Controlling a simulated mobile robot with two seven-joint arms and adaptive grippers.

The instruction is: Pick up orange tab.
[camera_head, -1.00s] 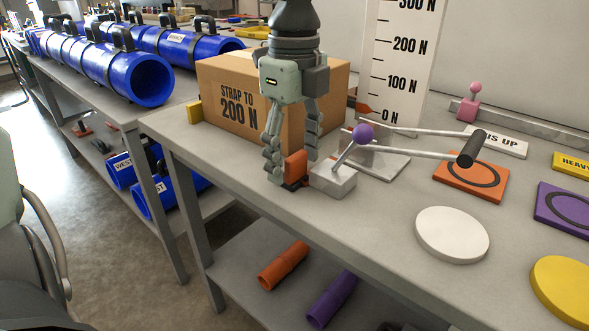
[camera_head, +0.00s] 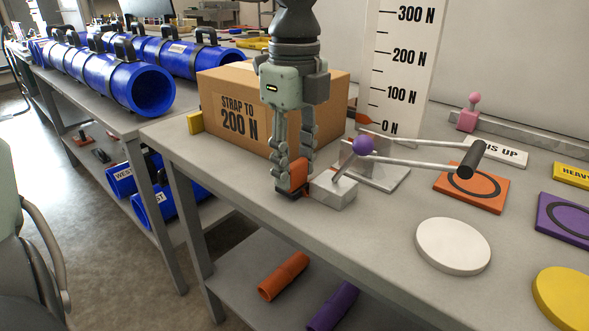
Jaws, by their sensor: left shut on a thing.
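The orange tab (camera_head: 298,174) stands at the left end of a small grey metal block (camera_head: 333,190) on the table, in the head view. My left gripper (camera_head: 293,178) points straight down from above. Its fingers are shut on the tab, one at each side, and partly cover it. A dark piece shows at the tab's foot. I cannot tell whether the tab is clear of the table. My right gripper is not in view.
A cardboard box (camera_head: 236,110) stands close behind the gripper. A lever with a purple ball (camera_head: 362,146) and a black-handled frame (camera_head: 472,158) are to the right. A force scale (camera_head: 399,70) rises behind. A white disc (camera_head: 453,246) lies on the front right of the table.

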